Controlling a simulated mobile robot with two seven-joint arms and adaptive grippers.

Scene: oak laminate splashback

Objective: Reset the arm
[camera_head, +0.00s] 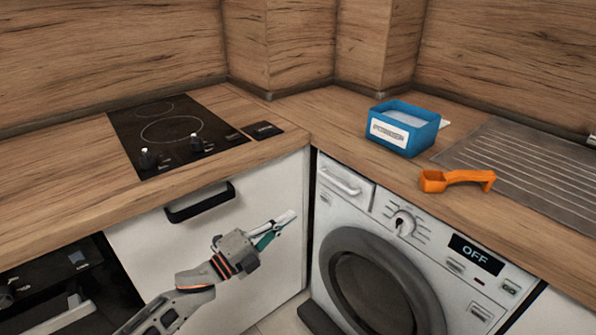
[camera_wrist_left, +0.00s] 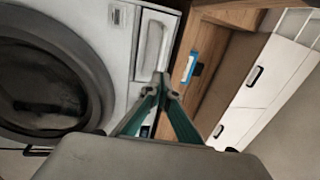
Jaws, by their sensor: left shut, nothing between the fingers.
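My left gripper (camera_head: 284,222) is in the head view, in front of the white cabinet and to the left of the washing machine. Its fingers are shut with nothing held. In the left wrist view its two green fingers (camera_wrist_left: 161,82) meet at the tips, before the washing machine's front. My left arm comes in from the bottom left of the head view. My right gripper is in neither view.
The washing machine (camera_head: 442,262) reads OFF, below the counter. A blue box (camera_head: 405,146) and an orange scoop (camera_head: 458,179) stand on the counter. A black hob (camera_head: 172,132) is at the left. The cabinet handle (camera_head: 200,202) protrudes near my arm.

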